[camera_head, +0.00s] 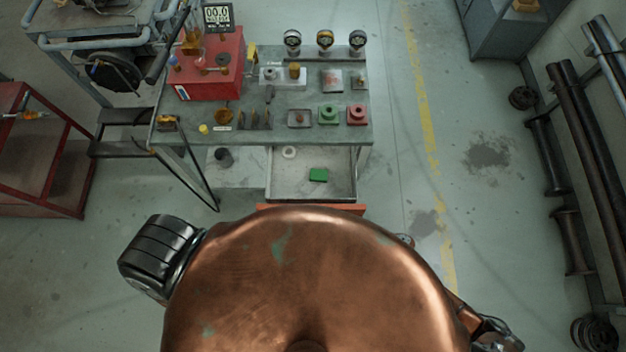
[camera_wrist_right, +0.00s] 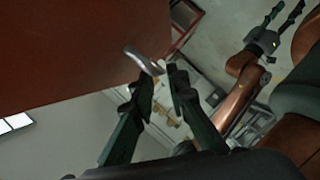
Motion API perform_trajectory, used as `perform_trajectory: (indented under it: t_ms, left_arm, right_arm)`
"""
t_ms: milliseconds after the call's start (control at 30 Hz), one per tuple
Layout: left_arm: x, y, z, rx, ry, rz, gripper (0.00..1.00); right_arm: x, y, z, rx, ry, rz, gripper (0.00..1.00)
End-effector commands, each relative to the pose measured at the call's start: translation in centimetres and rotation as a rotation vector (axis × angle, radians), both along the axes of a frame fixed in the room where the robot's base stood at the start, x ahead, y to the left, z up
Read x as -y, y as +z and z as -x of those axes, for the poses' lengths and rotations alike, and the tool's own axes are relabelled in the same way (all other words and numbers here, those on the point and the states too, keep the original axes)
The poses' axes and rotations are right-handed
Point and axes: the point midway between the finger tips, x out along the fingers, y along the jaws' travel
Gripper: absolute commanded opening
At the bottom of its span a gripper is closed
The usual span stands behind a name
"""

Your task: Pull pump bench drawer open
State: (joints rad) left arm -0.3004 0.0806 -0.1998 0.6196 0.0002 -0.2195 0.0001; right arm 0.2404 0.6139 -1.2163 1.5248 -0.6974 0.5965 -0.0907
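The pump bench (camera_head: 270,133) stands ahead in the head view. Its drawer (camera_head: 354,188) sticks out past the front edge of the top, with its inside showing. A green block (camera_head: 318,174) and a white ring (camera_head: 289,152) lie in it. A strip of the orange-red drawer front (camera_head: 310,207) shows above my copper body. In the right wrist view, the silver handle (camera_wrist_right: 143,60) sits on the red-brown front (camera_wrist_right: 70,45). My right gripper (camera_wrist_right: 161,76) is open, its fingertips close to the handle; contact is unclear. My left gripper (camera_wrist_right: 286,16) is open and empty, away from the handle.
The bench top holds a red box (camera_head: 213,68), gauges (camera_head: 325,40) and small parts. A dark cup (camera_head: 223,157) is on the level below. A red frame (camera_head: 40,150) stands left, pipes (camera_head: 590,130) right. The floor right of the bench is mostly clear.

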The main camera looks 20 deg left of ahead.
Motion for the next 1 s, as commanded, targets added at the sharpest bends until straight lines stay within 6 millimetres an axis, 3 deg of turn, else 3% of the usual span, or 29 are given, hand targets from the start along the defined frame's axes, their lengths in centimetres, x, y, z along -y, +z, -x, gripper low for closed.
perform_trajectory:
  t_ms: [200, 400, 1000]
  left_arm:
    - [0.1, 0.0, -0.1, 0.000, 0.000, 0.001, 0.40]
    - [0.1, 0.0, -0.1, 0.001, 0.000, 0.001, 0.40]
    - [0.1, 0.0, -0.1, 0.000, -0.001, 0.001, 0.40]
  right_arm:
    - [4.6, 0.9, -0.4, 0.000, -0.001, 0.002, 0.14]
    - [7.0, 1.6, -0.6, 0.000, -0.001, 0.001, 0.14]
    - [7.6, 1.7, -0.6, 0.000, 0.000, -0.001, 0.14]
